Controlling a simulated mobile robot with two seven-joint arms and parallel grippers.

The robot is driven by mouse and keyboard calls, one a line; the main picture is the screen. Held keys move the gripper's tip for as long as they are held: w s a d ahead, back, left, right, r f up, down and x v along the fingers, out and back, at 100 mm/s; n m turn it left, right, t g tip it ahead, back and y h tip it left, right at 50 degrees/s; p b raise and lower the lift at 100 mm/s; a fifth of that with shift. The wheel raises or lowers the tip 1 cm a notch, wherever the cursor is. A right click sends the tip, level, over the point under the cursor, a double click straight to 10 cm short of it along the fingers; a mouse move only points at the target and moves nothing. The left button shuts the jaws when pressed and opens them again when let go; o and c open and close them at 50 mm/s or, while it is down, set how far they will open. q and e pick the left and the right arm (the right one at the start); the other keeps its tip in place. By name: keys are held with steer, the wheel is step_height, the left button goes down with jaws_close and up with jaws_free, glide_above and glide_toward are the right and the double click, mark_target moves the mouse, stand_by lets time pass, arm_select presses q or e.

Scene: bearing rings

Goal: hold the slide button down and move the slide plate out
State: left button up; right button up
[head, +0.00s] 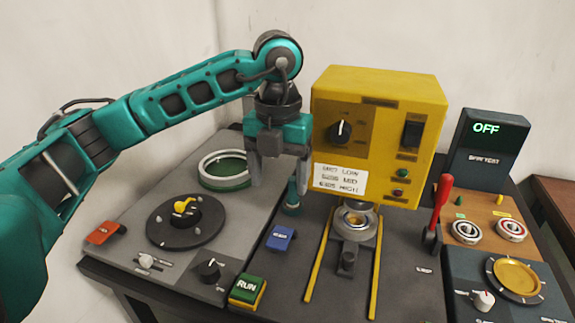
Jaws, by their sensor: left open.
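The slide plate (345,232) is a dark grey piece between two yellow rails, at the foot of the yellow press box. A metal ring (355,219) sits on it, and a short grey knob stands at its front. A blue button (281,238) with a small label I cannot read is left of the rails; it looks like the slide button. My left gripper (279,172) points down with fingers apart and empty, above and behind the blue button, left of the yellow box. It touches neither button nor plate. My right gripper is out of view.
The yellow box (375,110) stands behind the plate. A small teal post (291,197) is just below my left gripper. A green RUN button (247,289) is at front left, a red lever (441,205) at right. The surface between the rails in front of the plate is clear.

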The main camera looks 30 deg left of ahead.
arm_select(q)
glide_above(280, 237)
step_height(280, 237, down, 5)
steer(key=shift+a+r+b, duration=0.1)
steer(key=shift+b, duration=0.25)
step_height(280, 237, down, 6)
steer(key=shift+r+b, duration=0.15)
steer(key=shift+b, duration=0.15)
steer(key=shift+f, duration=0.85)
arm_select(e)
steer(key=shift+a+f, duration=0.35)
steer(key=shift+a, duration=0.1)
arm_select(q)
steer(key=c, duration=1.1)
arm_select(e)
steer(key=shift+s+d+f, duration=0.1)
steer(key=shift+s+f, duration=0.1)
